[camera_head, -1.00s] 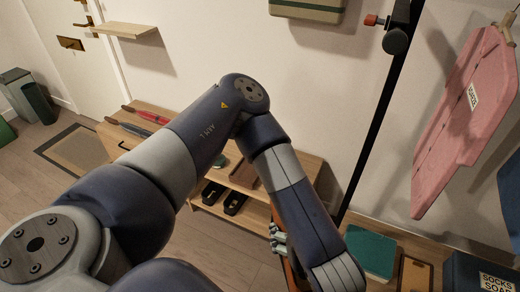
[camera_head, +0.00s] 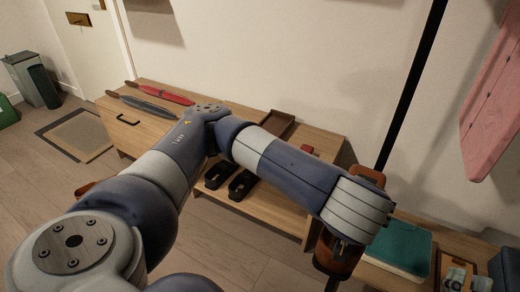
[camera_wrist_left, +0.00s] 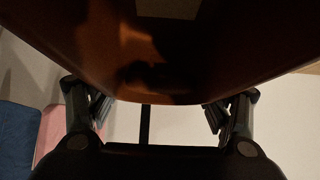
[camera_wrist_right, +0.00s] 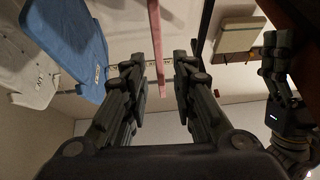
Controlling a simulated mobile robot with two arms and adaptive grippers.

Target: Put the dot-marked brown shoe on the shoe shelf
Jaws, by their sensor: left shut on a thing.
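The brown shoe (camera_head: 338,262) is glossy and partly hidden behind my left arm in the head view. My left gripper (camera_wrist_left: 158,108) is shut on it; the shoe (camera_wrist_left: 170,50) fills the upper left wrist view. I cannot make out a dot mark. The wooden shoe shelf (camera_head: 312,137) stands against the wall, left of the held shoe and partly hidden by my arm.
Black shoes (camera_head: 241,185) sit on the lower shelf board. A brown tray (camera_head: 276,124) and a small red item (camera_head: 307,150) lie on top. A black pole (camera_head: 413,85) stands right of the shelf. A teal box (camera_head: 400,248) and a pink ironing board (camera_head: 493,110) are further right.

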